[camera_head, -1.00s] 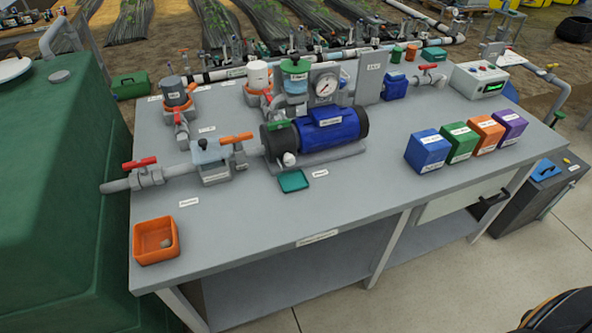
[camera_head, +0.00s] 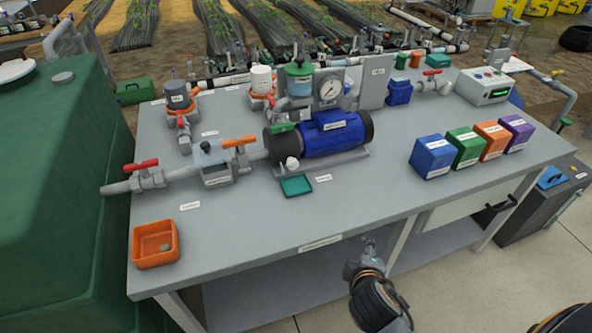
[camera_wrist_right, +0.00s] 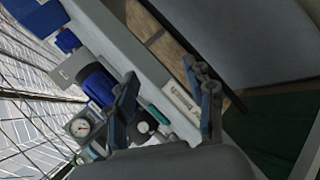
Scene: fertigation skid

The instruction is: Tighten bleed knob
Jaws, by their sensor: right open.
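The blue pump (camera_head: 335,135) lies on the grey bench, with a dark head at its left end. A small white knob (camera_head: 291,163) sits low on the front of that head; I take it for the bleed knob, though its label is unreadable. It also shows as a pale round knob in the right wrist view (camera_wrist_right: 143,127). My right gripper (camera_head: 369,243) is in front of the bench's front edge, right of and well short of the knob. Its fingers (camera_wrist_right: 161,72) are apart, with nothing held between them. My left gripper is not in view.
A shallow teal tray (camera_head: 297,187) lies just in front of the pump head. An orange bin (camera_head: 155,245) stands at the bench's front left corner. Several coloured boxes (camera_head: 432,157) stand at the right. The front middle of the bench top (camera_head: 350,210) is clear.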

